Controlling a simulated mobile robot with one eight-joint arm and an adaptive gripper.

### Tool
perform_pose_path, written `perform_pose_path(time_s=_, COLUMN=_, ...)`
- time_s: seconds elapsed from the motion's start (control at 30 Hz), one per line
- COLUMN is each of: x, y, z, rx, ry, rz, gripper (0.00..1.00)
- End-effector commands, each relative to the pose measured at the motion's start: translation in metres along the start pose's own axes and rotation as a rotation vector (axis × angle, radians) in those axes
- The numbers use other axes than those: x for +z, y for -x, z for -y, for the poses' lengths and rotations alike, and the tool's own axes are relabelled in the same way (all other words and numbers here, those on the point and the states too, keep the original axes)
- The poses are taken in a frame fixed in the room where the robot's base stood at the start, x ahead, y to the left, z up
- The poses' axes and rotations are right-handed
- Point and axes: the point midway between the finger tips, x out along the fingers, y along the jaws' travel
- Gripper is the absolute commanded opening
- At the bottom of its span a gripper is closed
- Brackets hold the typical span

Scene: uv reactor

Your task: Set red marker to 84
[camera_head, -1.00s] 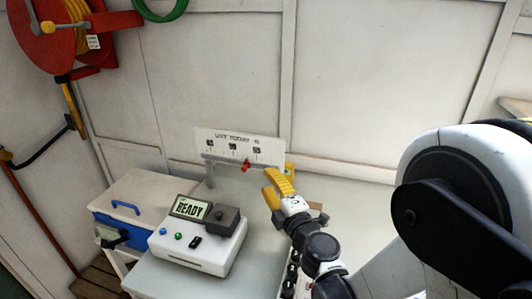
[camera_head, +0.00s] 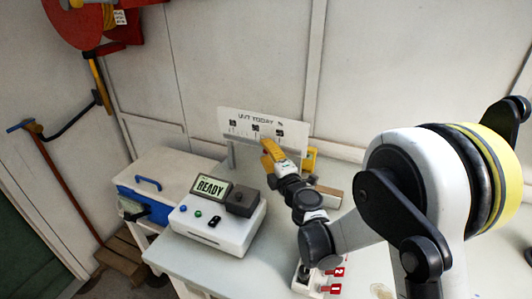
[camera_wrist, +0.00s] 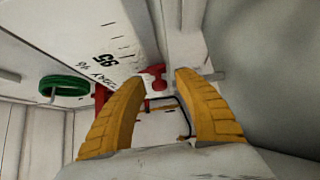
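The red marker (camera_wrist: 152,77) shows in the wrist view at the edge of the white scale board (camera_wrist: 75,35), between and just beyond my fingertips. In the head view it is hidden behind my gripper (camera_head: 267,148), which is up against the scale board (camera_head: 290,124). My gripper (camera_wrist: 158,82) is open, with one yellow finger on each side of the marker. I cannot tell whether either finger touches it. A number that looks like 95 shows on the board in the wrist view. The marker's exact reading cannot be read.
A white device (camera_head: 225,230) with a READY display (camera_head: 210,187) stands on the bench left of my arm. A blue and white box (camera_head: 145,190) is further left. A yellow block (camera_head: 310,158) sits right of my gripper. Red numbered tags (camera_head: 336,272) are near the front.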

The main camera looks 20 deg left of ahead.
Motion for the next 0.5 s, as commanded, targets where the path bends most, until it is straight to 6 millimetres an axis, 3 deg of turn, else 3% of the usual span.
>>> perform_pose_path(time_s=0.2, x=0.0000, y=-0.0001, z=-0.0003, rx=0.000, ry=0.000, rz=0.000, gripper=0.37)
perform_pose_path(time_s=0.3, x=0.0001, y=-0.0001, z=-0.0003, rx=0.000, ry=0.000, rz=0.000, gripper=0.06)
perform_pose_path(time_s=0.33, x=0.0001, y=0.0000, z=-0.0003, rx=0.000, ry=0.000, rz=0.000, gripper=0.00)
perform_pose_path(time_s=0.5, x=-0.0004, y=-0.0003, z=-0.0003, rx=0.000, ry=0.000, rz=0.000, gripper=0.00)
